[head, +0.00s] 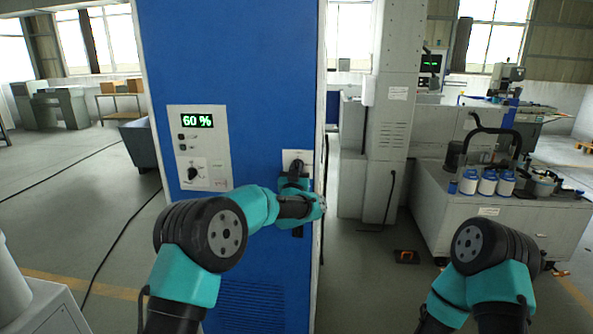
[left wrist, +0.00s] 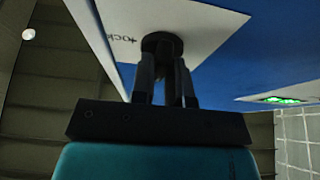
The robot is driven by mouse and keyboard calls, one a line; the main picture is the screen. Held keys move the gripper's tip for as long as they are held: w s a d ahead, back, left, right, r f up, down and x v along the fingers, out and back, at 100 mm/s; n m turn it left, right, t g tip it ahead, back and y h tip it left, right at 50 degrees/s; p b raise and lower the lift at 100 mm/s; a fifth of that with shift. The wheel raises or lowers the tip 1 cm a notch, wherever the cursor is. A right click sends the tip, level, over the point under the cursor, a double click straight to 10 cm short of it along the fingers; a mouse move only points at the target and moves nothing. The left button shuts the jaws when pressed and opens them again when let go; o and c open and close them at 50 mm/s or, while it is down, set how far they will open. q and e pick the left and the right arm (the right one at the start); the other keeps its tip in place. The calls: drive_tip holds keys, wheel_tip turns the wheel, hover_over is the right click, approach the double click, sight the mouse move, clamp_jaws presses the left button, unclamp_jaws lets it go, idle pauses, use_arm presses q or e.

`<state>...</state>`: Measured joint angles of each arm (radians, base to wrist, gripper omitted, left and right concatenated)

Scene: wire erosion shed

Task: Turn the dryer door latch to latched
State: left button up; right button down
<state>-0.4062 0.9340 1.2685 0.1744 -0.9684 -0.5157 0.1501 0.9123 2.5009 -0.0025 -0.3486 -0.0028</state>
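The blue dryer cabinet (head: 235,60) stands in the middle of the head view. Its door latch (head: 297,166) is a black handle on a white plate near the cabinet's right edge. My left gripper (head: 293,183) is at the latch and covers part of it. In the left wrist view, the latch's round black hub (left wrist: 162,43) sits on the white plate, with part of a printed word beside it. The left gripper's two fingers (left wrist: 165,75) are close together on the dark handle below the hub. The handle's exact angle is hard to tell. My right gripper is out of view.
A control panel (head: 199,148) with a green 60 % display and a knob is left of the latch. A grey cart (head: 460,215) with several white bottles stands at the right. A dark cable (head: 120,235) lies on the floor at left.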

use_arm(q)
clamp_jaws()
drive_tip(key=shift+m+h, duration=0.4)
drive_tip(key=shift+m, duration=0.1)
drive_tip(key=m+g+h, duration=0.1)
drive_tip(key=m+h, duration=0.1)
drive_tip(key=m, duration=0.3)
drive_tip(key=m+g+h, duration=0.1)
drive_tip(key=m, duration=0.2)
drive_tip(key=m+h, duration=0.1)
drive_tip(key=m, duration=0.2)
drive_tip(key=shift+g+h, duration=0.3)
drive_tip(key=shift+g, duration=0.1)
drive_tip(key=m+g, duration=0.1)
drive_tip(key=m, duration=0.2)
drive_tip(key=m+g+h, duration=0.1)
drive_tip(key=m, duration=0.2)
drive_tip(key=shift+a+r+m, duration=0.1)
drive_tip(key=shift+m, duration=0.2)
drive_tip(key=shift+m+g, duration=1)
drive_tip(key=shift+m, duration=0.9)
